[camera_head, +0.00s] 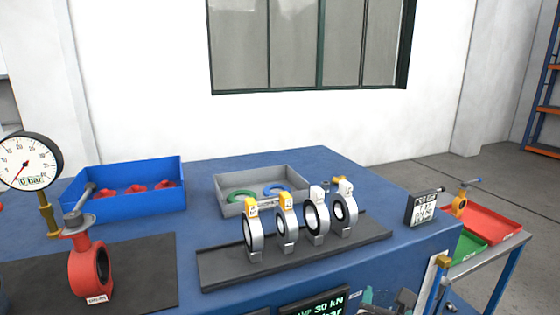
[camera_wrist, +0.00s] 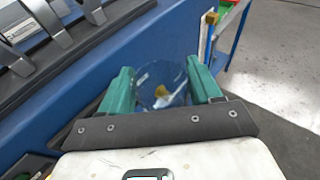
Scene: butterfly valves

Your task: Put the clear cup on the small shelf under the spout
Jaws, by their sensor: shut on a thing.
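The clear cup (camera_wrist: 158,84) is between the two green fingers of my gripper (camera_wrist: 160,72) in the wrist view, and the gripper is shut on it. The cup is beside the blue bench's side, above the floor. A yellowish patch shows in or through the cup; I cannot tell which. In the head view my gripper is only partly in sight at the bottom edge. A brass fitting (camera_head: 441,261) shows at the bench's right end, and a yellow part (camera_wrist: 211,18) shows ahead of the cup in the wrist view. I cannot make out a spout or small shelf clearly.
The blue bench (camera_head: 215,167) carries a black rack (camera_head: 215,270) of several valves, a grey tray (camera_head: 230,207), a blue bin (camera_head: 130,207) and a red valve (camera_head: 90,270). A cart with red (camera_head: 492,225) and green trays stands at right. Grey floor beyond is clear.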

